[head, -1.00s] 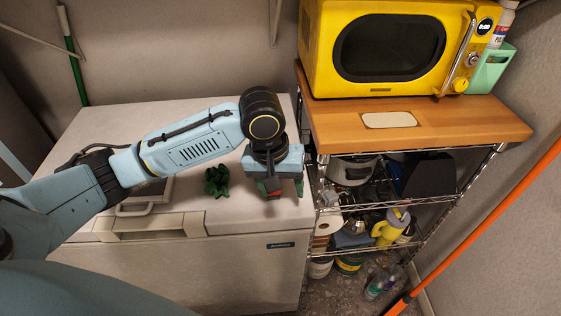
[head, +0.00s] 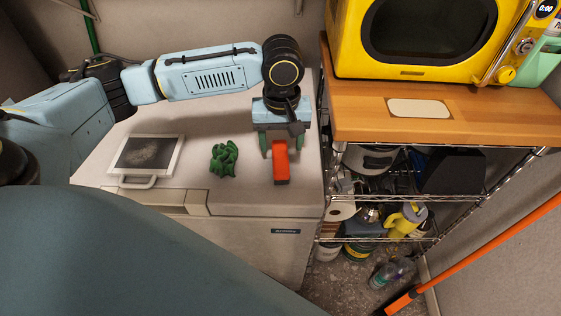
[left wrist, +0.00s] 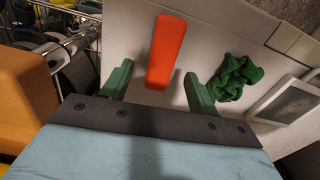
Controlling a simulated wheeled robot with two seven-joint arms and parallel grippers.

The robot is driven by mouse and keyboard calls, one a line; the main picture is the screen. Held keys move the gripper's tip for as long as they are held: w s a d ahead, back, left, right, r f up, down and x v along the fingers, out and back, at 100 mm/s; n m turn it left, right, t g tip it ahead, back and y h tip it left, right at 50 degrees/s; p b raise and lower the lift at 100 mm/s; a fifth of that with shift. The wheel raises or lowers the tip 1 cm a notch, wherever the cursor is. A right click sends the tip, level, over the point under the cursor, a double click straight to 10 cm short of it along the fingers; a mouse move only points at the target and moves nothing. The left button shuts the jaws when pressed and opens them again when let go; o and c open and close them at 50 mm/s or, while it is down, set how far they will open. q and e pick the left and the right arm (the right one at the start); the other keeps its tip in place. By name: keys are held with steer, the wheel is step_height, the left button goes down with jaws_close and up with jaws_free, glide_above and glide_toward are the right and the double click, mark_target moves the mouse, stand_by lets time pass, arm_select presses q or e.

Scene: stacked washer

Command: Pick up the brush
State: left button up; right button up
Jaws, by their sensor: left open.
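The brush shows as a plain orange block-like piece (head: 281,168) lying on the white chest-type appliance top (head: 245,193), near its right edge. In the left wrist view the orange piece (left wrist: 165,50) lies lengthwise between and beyond my finger tips; no bristles can be made out. My left gripper (head: 281,148) points down over the brush's far end, its two green fingers apart on either side of it. The wrist view shows the open fingers (left wrist: 159,72) with a gap on both sides of the brush. Touching cannot be told. My right gripper is not in view.
A crumpled green cloth-like item (head: 223,158) lies left of the brush. A framed panel (head: 147,156) lies farther left. At right stands a wire shelf with a wooden top (head: 460,125) and yellow microwave (head: 428,40). An orange pole (head: 480,245) leans at far right.

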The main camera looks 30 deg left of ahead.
mark_target(280, 156)
arm_select(q)
steer(key=f, duration=0.3)
steer(key=f+b, duration=0.1)
steer(key=f, duration=0.1)
steer(key=shift+s, duration=0.3)
steer(key=c, duration=1.1)
step_height(280, 156, up, 10)
steer(key=shift+p, duration=1)
